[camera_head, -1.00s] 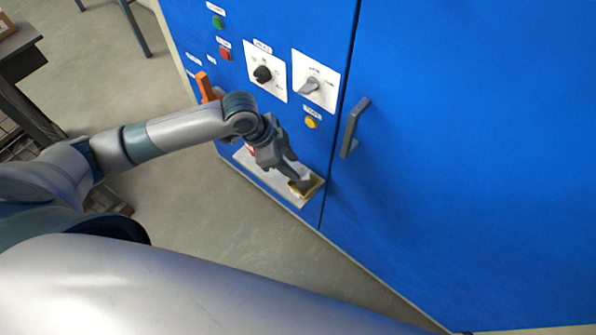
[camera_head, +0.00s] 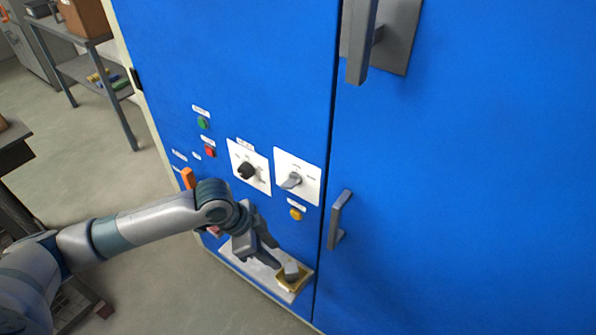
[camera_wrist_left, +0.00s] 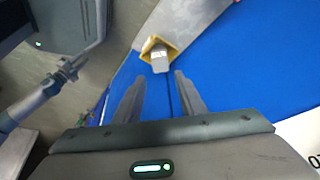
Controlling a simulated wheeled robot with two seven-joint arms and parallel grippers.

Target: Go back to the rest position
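My left gripper (camera_head: 268,254) is by the front of the blue cabinet, just above a small grey shelf. In the left wrist view its two fingers (camera_wrist_left: 160,88) are apart with nothing between them. Beyond the fingertips a grey block-shaped piece sits in a yellow tray (camera_wrist_left: 171,46); the tray also shows on the shelf in the head view (camera_head: 297,284). The gripper looks clear of the piece. My right gripper is not in view.
The blue cabinet (camera_head: 450,200) fills the right side, with a door handle (camera_head: 338,220) and a larger handle (camera_head: 362,45) above. A black knob (camera_head: 247,171), a grey switch (camera_head: 291,181) and buttons are on the panel. A shelf unit (camera_head: 85,65) stands at the back left.

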